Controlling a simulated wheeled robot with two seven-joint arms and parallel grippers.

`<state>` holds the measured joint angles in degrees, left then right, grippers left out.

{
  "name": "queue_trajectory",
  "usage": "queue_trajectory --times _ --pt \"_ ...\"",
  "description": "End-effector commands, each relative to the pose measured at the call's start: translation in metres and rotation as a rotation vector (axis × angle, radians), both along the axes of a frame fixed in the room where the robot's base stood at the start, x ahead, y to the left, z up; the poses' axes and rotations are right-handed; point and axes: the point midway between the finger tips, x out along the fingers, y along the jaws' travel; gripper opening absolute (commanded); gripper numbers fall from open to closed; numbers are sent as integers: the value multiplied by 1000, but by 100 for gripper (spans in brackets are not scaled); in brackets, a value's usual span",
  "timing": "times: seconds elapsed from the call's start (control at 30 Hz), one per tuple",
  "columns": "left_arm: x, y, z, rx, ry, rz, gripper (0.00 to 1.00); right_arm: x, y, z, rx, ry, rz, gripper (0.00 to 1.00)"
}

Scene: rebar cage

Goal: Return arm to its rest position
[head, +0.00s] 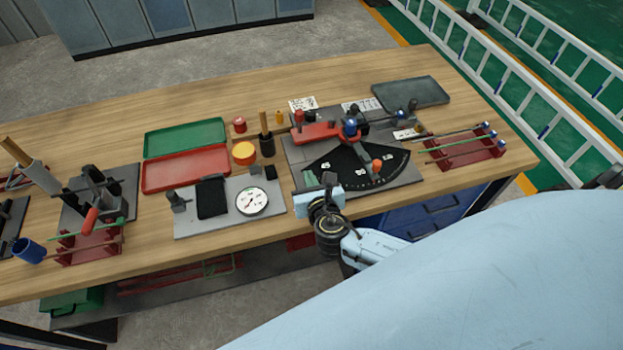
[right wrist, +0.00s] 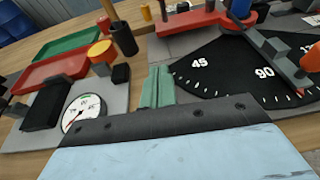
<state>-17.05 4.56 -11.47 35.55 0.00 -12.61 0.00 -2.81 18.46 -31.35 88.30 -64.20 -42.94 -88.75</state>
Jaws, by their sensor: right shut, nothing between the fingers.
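My right gripper (head: 320,183) is over the front edge of the wooden bench, between the dial gauge plate and the black angle plate. In the right wrist view its greenish fingers (right wrist: 158,88) are together with nothing between them. The black angle plate (head: 345,166), marked with numbers such as 45 and 90, lies just beyond the fingers; it also shows in the right wrist view (right wrist: 225,75). The white dial gauge (head: 252,202) is to the left of the gripper. My left gripper is not in either view.
The bench (head: 300,90) also holds a green tray (head: 185,138), a red tray (head: 186,169), a dark grey tray (head: 411,92), a red bending lever (head: 318,132) and a red rack with rods (head: 465,150). A blue cup (head: 29,251) and a vise-like tool (head: 104,190) stand at the left.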

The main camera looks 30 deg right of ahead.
Motion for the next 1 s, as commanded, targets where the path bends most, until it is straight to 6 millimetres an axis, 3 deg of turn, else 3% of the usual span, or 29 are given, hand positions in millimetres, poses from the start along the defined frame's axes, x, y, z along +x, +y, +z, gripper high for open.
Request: queue_trajectory --times 0.47,0.57,0.63,0.8,1.0 --pt "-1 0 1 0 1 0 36 -14 1 5 55 -3 -34 0" --pt "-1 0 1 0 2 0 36 -28 -3 8 252 -11 -157 0" --pt "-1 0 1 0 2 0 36 -44 -8 12 482 -21 -310 0" --pt "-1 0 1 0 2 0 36 -105 -17 17 1127 -55 -811 0" --pt "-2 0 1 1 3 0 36 -161 -9 29 1597 -88 -1281 0"
